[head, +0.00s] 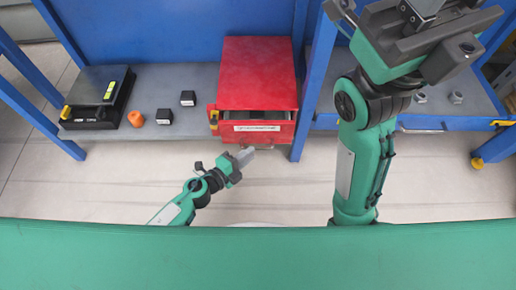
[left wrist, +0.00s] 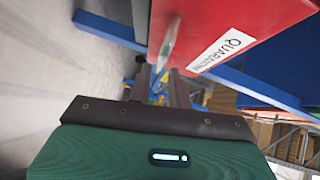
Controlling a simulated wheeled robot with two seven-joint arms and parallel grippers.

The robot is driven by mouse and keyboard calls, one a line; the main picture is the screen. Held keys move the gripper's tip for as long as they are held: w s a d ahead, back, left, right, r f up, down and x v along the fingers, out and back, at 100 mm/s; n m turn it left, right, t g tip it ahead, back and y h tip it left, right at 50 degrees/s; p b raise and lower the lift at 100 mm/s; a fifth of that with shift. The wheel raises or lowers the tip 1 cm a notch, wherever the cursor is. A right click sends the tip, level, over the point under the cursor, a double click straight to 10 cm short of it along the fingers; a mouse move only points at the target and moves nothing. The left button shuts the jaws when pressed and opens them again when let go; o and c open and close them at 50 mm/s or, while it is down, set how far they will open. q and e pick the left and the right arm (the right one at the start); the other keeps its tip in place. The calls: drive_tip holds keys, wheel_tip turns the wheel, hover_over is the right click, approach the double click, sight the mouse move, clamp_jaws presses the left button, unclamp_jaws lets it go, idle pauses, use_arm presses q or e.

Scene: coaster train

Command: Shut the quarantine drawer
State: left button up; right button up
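The quarantine drawer (head: 258,128) is the red front with a white label at the bottom of the red cabinet (head: 258,70). It stands slightly open; a dark interior shows above its front. In the left wrist view, the drawer front (left wrist: 205,22) shows its label and a pale metal handle (left wrist: 170,42). My left gripper (head: 245,155) is just below and in front of the drawer, near the handle. Its fingers (left wrist: 160,85) look apart with nothing between them; whether they touch the handle I cannot tell. My right gripper (head: 435,40) is raised at the upper right, its fingertips unclear.
A grey shelf (head: 150,85) holds a black case (head: 98,98), an orange piece (head: 136,118) and two small black boxes (head: 188,98) left of the cabinet. Blue posts (head: 315,80) flank it. Small metal parts (head: 455,97) lie at right. The floor in front is clear.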

sight(258, 148)
use_arm(q)
drive_tip(key=shift+b+x, duration=0.3)
drive_tip(key=shift+x, duration=2.15)
clamp_jaws()
